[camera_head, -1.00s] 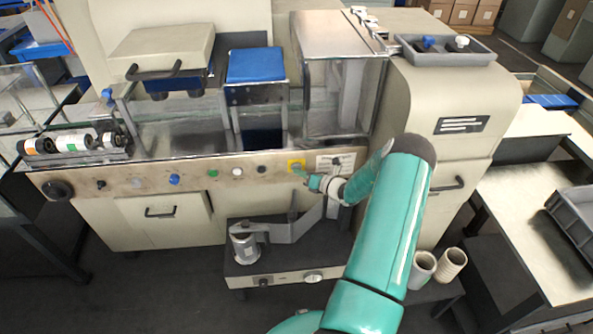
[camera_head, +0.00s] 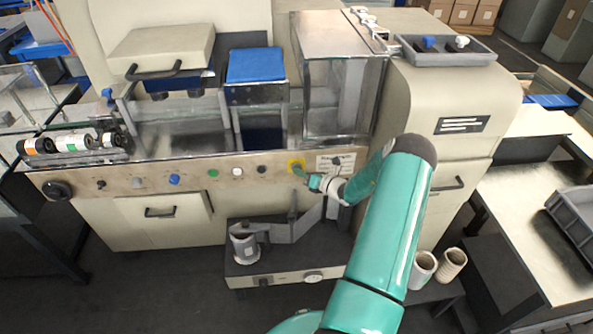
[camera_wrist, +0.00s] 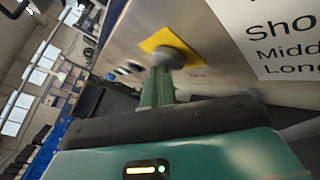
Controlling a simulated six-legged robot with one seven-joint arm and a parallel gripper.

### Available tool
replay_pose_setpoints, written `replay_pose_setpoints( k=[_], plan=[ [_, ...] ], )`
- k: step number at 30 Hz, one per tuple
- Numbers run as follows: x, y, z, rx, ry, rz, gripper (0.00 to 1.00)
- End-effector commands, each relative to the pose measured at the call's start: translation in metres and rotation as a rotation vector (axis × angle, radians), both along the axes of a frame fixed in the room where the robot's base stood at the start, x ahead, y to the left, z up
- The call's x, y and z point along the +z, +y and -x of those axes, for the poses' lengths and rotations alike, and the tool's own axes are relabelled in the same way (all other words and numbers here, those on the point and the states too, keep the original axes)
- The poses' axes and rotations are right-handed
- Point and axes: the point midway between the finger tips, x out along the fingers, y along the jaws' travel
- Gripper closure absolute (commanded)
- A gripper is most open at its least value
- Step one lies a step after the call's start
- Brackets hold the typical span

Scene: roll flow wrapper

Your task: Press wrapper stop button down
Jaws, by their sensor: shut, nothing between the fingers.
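The stop button sits on a yellow square plate (camera_head: 292,163) at the right part of the wrapper's front control panel. In the wrist view the yellow plate (camera_wrist: 158,40) shows behind a grey round button (camera_wrist: 172,57). My gripper (camera_head: 303,172) reaches the panel from the lower right, its tips at the button. In the wrist view the green fingers of my gripper (camera_wrist: 160,72) are together and empty, pointing at the button and overlapping its lower edge. Whether they touch it, and how far the button is pressed, I cannot tell.
Other knobs and buttons, including a green one (camera_head: 213,173) and a white one (camera_head: 237,171), line the panel to the left. A printed label (camera_head: 335,163) is right of the yellow plate. Below is a low unit with a metal arm (camera_head: 290,231). A grey tray (camera_head: 445,50) sits on top.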

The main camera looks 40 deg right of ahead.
Motion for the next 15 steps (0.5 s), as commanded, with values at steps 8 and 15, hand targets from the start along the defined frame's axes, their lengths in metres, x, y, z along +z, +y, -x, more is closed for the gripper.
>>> replay_pose_setpoints(
  k=[8,15],
  plan=[
    [0.001,0.010,0.016,-0.002,-0.002,0.000,1.00],
    [0.001,0.022,0.035,-0.001,-0.001,-0.001,1.00]
  ],
)
